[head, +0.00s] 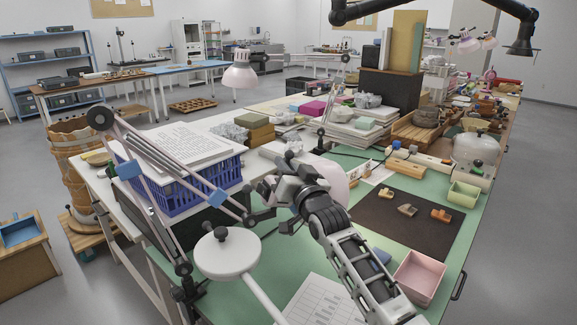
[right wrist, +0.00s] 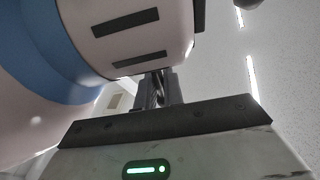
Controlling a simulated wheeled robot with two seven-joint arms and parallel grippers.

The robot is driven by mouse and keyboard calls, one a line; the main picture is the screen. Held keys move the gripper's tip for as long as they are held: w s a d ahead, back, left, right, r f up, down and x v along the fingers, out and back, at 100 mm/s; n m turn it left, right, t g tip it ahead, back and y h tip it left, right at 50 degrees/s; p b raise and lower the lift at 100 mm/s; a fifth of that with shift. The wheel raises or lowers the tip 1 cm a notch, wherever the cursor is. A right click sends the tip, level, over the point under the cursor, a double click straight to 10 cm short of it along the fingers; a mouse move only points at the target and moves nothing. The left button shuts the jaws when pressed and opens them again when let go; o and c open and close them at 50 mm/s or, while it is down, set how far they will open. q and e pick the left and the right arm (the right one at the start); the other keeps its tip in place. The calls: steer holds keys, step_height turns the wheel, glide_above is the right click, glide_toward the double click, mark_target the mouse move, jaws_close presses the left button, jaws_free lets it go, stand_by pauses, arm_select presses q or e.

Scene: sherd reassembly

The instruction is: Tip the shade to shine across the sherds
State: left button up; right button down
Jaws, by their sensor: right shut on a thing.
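The pale pink lamp shade (head: 333,183) hangs at the end of a jointed lamp arm (head: 165,165), partly hidden behind my right gripper. My right gripper (head: 288,185) is at the shade's left side. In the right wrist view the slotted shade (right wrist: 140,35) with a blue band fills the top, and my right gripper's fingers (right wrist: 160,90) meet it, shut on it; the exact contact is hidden. Several brown sherds (head: 407,209) lie apart on a dark mat (head: 400,235), right of the shade. My left gripper is not in view.
A pink tray (head: 420,277) and a green box (head: 463,194) stand beside the mat. A white disc with a black knob (head: 228,255) is in front of the lamp arm. A blue crate with papers (head: 185,185) stands left. Printed sheets (head: 320,302) lie in front.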

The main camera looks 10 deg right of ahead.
steer(key=c, duration=1.6)
jaws_free()
steer(key=shift+s+f, duration=0.1)
steer(key=shift+s, duration=0.05)
steer(key=v, duration=1.5)
steer(key=shift+s+d+b, duration=0.15)
steer(key=shift+s+b, duration=0.2)
steer(key=shift+b, duration=0.05)
